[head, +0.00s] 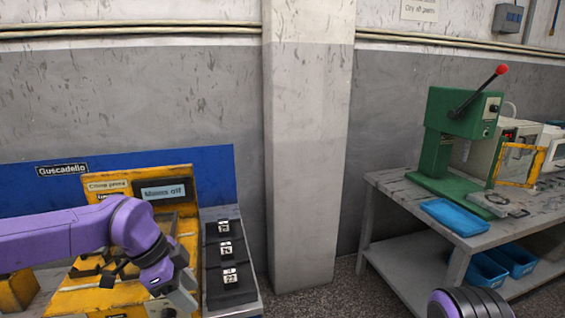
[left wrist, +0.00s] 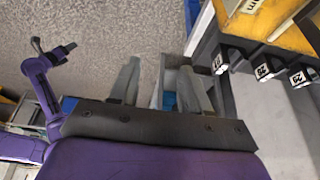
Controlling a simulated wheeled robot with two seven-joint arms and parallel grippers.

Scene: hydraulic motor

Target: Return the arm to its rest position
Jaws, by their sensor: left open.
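My left arm, purple, comes in from the left in the head view. Its gripper (head: 178,278) hangs in front of the yellow machine, near the black blocks. In the left wrist view the left gripper (left wrist: 160,85) has its two grey fingers spread apart with nothing held between them. Part of my right arm (head: 468,303) shows at the bottom right of the head view. My right gripper (left wrist: 53,50) appears small and dark at the left of the left wrist view; its jaw state is unclear.
A yellow machine with a display (head: 165,191) stands before a blue panel (head: 215,180). Black numbered blocks (head: 229,293) lie beside it. At right, a table (head: 390,188) carries a green press (head: 440,140) and a blue tray (head: 457,217); blue bins (head: 485,272) sit below. A pillar stands between the stations.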

